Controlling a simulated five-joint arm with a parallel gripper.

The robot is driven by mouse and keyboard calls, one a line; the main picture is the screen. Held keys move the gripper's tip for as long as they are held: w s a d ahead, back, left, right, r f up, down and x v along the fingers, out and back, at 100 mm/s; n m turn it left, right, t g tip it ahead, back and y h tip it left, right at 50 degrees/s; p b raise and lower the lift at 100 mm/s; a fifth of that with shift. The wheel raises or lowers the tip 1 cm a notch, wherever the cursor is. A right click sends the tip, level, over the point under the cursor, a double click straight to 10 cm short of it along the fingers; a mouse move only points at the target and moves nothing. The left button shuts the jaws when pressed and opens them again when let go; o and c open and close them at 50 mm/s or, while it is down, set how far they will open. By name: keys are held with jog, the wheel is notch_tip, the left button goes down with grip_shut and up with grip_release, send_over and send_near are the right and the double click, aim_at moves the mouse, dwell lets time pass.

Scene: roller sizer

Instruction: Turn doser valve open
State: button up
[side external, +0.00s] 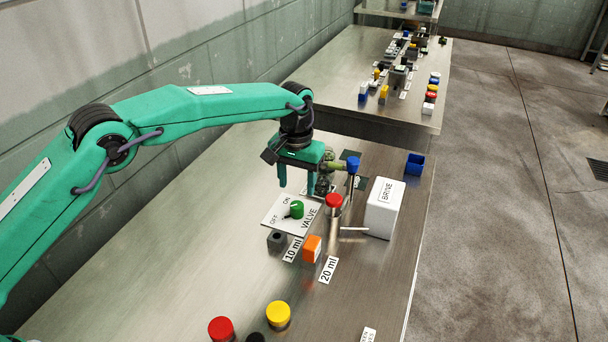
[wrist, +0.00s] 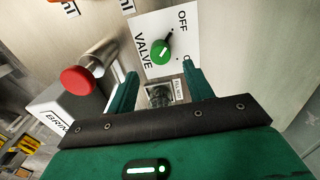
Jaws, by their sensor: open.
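The doser valve is a green round knob (side external: 296,209) on a white plate (side external: 273,213) marked OFF, ON and VALVE. The knob also shows in the wrist view (wrist: 160,53), with its dark pointer aimed toward the OFF mark. My gripper (side external: 297,190) is open and empty, its fingers pointing down above the plate, close to the knob. In the wrist view my gripper (wrist: 161,69) has its two fingers apart, with the knob just beyond the tips. I see no contact with the knob. The ON mark is partly hidden in the wrist view.
A red-capped metal cylinder (side external: 334,201) stands right beside the plate, with a white BRINE box (side external: 384,208) beyond it. A blue-topped post (side external: 353,164) rises behind. An orange block (side external: 312,249) and a grey block (side external: 277,241) sit in front. The bench's left side is clear.

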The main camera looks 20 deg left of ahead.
aim_at(297, 204)
jog(key=shift+f, duration=3.8)
jog(key=c, duration=1)
